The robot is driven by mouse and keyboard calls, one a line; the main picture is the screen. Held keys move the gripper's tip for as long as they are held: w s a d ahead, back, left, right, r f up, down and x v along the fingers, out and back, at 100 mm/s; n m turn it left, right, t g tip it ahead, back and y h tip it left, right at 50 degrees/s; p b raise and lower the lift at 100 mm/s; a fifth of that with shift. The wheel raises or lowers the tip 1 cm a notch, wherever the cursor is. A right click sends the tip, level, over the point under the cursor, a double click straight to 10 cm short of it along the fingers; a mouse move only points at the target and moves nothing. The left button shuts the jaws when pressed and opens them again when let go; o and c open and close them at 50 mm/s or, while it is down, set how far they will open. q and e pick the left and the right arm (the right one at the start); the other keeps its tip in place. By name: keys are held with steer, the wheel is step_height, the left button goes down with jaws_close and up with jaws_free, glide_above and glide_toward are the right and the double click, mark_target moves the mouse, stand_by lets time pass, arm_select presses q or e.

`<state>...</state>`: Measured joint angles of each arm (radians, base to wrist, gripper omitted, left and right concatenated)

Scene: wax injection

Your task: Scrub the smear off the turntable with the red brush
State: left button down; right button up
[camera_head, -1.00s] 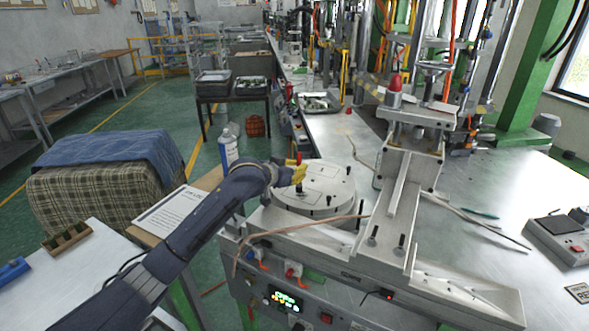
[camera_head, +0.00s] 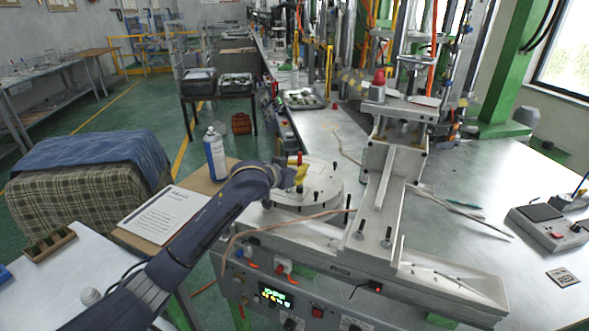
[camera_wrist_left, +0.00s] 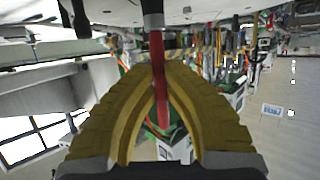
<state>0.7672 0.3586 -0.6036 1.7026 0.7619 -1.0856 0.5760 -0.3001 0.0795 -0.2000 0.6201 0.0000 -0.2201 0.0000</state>
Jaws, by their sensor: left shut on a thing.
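My left gripper (camera_head: 299,175), with yellow fingers, is shut on the red brush and is over the left part of the turntable. The brush's red handle (camera_head: 299,158) sticks up above the fingers in the head view. In the left wrist view the red handle (camera_wrist_left: 158,75) runs between the two fingers to a dark end at the top edge. The turntable (camera_head: 325,190) is a round, pale disc with small dark posts. I cannot make out the smear. I cannot tell whether the brush tip touches the disc. My right gripper is not in view.
A pale machine with a long rail (camera_head: 385,200) stands just right of the turntable. A spray bottle (camera_head: 214,155) and a printed sheet (camera_head: 158,210) are left of my arm. A thin brown hose (camera_head: 270,228) crosses in front. The metal bench (camera_head: 455,235) has bare room at right.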

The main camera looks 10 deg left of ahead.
arm_select(q)
steer(key=shift+s+d, duration=0.25)
steer(key=shift+d, duration=0.6)
steer(key=shift+w+a, duration=0.5)
steer(key=shift+a, duration=1.1)
steer(key=shift+w+a, duration=0.45)
steer(key=shift+a, duration=1.2)
steer(key=shift+w+a, duration=0.5)
steer(key=shift+a, duration=1.1)
step_height(320, 180, up, 6)
steer(key=shift+r, duration=0.15)
step_height(320, 180, up, 3)
steer(key=shift+f, duration=0.15)
